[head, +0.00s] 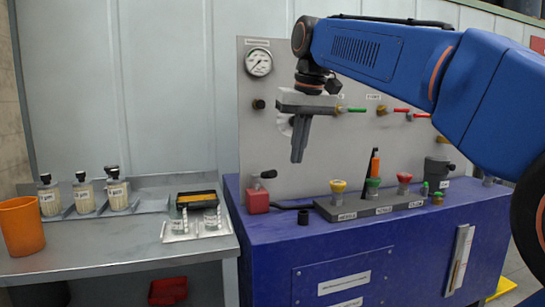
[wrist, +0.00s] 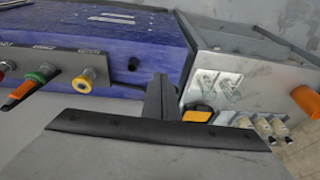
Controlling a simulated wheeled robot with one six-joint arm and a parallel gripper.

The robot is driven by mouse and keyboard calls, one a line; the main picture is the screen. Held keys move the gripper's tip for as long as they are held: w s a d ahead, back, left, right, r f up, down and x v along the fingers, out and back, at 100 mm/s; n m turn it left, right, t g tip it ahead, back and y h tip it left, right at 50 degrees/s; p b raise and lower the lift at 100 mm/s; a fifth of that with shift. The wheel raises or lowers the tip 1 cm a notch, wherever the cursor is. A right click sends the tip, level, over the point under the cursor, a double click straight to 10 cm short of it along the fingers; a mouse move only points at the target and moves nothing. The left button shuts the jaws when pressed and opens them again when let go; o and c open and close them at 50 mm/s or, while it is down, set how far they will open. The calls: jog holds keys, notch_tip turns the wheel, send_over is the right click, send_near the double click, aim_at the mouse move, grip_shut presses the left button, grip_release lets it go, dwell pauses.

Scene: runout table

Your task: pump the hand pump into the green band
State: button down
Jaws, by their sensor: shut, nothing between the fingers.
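The hand pump (head: 258,200) is a small red block with a black-knobbed lever, at the left end of the blue bench (head: 330,250). A round white gauge (head: 258,62) hangs on the grey panel above it; its needle and any green band are too small to read. My gripper (head: 298,158) points down in front of the panel, above and to the right of the pump, apart from it. Its fingers (wrist: 160,98) are together and empty in the wrist view. I cannot make out the pump in the wrist view.
A control box (head: 370,205) with yellow, green and red knobs and an orange-handled tool stands right of the pump. A short black cylinder (head: 303,217) is between them. The left steel table (head: 120,252) holds bottles, an orange cup (head: 21,226) and a tray. Valves line the panel.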

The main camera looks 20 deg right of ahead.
jog(key=w+a+r+g, duration=0.1)
jog(key=w+a+r, duration=0.1)
jog(key=w+r, duration=0.7)
jog(key=shift+w+r, duration=0.2)
jog(key=shift+r, duration=0.5)
jog(key=shift+f, duration=0.1)
send_near(263, 174)
jog(key=d, duration=0.2)
jog(key=f, duration=0.1)
jog(key=s+f, duration=0.1)
jog(key=shift+a+f, duration=0.2)
jog(key=shift+f, duration=0.2)
jog(key=shift+s+a+f, duration=0.1)
jog(key=shift+f, duration=0.4)
